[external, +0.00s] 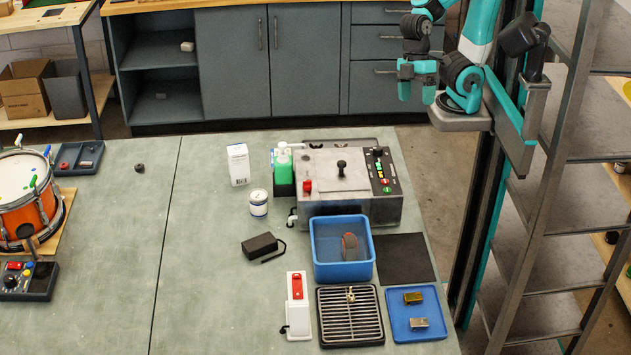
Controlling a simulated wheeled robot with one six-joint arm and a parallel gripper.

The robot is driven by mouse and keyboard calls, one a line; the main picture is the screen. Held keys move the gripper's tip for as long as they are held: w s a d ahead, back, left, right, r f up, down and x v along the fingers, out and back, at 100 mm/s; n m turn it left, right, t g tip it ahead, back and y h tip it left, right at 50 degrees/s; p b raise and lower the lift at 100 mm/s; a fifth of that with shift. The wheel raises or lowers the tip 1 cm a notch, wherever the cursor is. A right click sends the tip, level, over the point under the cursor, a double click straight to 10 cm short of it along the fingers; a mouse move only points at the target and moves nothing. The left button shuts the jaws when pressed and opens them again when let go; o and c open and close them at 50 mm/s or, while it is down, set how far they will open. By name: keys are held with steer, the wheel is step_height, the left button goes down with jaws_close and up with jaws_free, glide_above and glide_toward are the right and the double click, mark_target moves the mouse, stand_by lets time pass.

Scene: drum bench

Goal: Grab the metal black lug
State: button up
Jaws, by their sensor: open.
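My gripper (417,88) is at the top right, raised beyond the bench's far edge. Its teal fingers point down, open and empty. I cannot clearly pick out a black metal lug. A small dark piece (140,168) lies alone on the bench at the left, far from my gripper; its exact shape is too small to tell. A blue tray (393,335) at the front right holds a gold-coloured block (413,297) and a silver-grey block (419,323).
A blue bin (341,269) holds a reddish-grey object. A grey machine (340,212) stands behind it, beside a green bottle (284,165), white box (238,164) and can (258,203). An orange drum (28,208) is at the left. The bench's left-centre (110,260) is mostly clear.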

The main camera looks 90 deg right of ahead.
steer(key=shift+c, duration=0.5)
steer(key=w+d+f+n+h+b, duration=0.1)
steer(key=w+d+f+n, duration=0.1)
steer(key=w+d+f, duration=0.3)
steer(key=w+d+f+n+b, duration=0.1)
steer(key=w+d+n+b, duration=0.15)
steer(key=w, duration=0.35)
steer(key=w+d+f+n+h+b, duration=0.1)
steer(key=w+d+f+n, duration=0.1)
steer(key=w+d+f, duration=0.3)
steer(key=w+d+f+n+b, duration=0.1)
steer(key=w+d+f+n, duration=0.25)
steer(key=d, duration=0.35)
steer(key=w+d+f+n+b, duration=0.1)
steer(key=w+d+f+n, duration=0.1)
steer(key=w+d+f, duration=0.3)
steer(key=f+p, duration=0.1)
steer(key=f, duration=0.6)
steer(key=s+f+p, duration=0.1)
steer(key=f, duration=0.2)
steer(key=shift+f+p, duration=0.3)
steer(key=shift+p, duration=0.05)
steer(key=shift+w+a+f+p, duration=0.15)
steer(key=shift+f+p, duration=0.4)
steer(key=shift+f, duration=0.9)
steer(key=shift+s+a+f+p, duration=0.1)
steer(key=shift+a+f+p, duration=0.3)
steer(key=shift+f, duration=1.05)
steer(key=shift+d, duration=0.15)
steer(key=shift+c, duration=0.5)
